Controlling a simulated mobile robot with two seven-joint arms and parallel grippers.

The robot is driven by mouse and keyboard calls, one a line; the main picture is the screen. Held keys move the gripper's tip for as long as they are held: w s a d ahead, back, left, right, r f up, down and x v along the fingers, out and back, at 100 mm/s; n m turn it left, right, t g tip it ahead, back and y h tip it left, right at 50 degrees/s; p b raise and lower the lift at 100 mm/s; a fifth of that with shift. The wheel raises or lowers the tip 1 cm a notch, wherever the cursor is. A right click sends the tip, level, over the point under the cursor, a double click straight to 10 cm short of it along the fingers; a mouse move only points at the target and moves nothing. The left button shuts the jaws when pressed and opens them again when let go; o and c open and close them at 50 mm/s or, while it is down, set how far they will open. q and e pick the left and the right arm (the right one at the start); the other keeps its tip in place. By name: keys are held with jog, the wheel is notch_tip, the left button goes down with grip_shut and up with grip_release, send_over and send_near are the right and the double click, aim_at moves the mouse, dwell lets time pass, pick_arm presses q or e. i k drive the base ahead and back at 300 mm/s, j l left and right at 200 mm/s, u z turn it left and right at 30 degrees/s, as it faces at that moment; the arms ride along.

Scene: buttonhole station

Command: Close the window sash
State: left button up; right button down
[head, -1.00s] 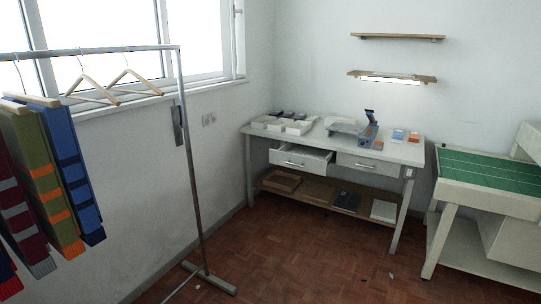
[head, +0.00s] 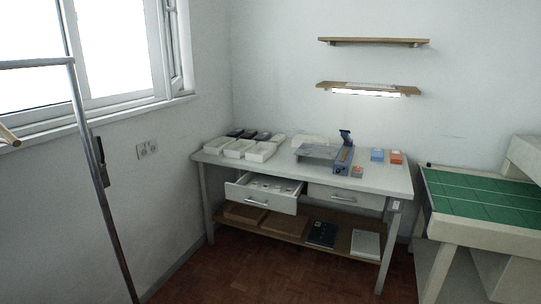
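The window (head: 118,50) is on the left wall, with a white frame and bright panes. Its right-hand sash (head: 172,45) shows near the room corner and looks slightly ajar, standing at an angle to the frame. The white sill (head: 95,120) runs below it. The window's left part is cut off by the picture edge. Neither of my grippers is in view.
A metal garment rail (head: 90,150) stands in front of the window at the left. A workbench (head: 375,178) with an open left drawer (head: 265,202) stands against the back wall. A green-topped table (head: 480,200) is at right. Some floor (head: 230,265) before the bench is clear.

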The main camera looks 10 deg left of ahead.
aim_at(161, 25)
jog(key=i+u, duration=0.15)
jog(key=i, duration=0.55)
jog(key=i+l+u, duration=0.15)
jog(key=i, duration=0.5)
jog(key=i+u, duration=0.35)
jog(key=i+l+u, duration=0.2)
jog(key=u, duration=0.15)
jog(key=i+l+u, duration=0.5)
jog(key=u, duration=0.2)
jog(key=i+l+u, duration=0.45)
jog(key=u, duration=0.3)
jog(key=l, duration=0.1)
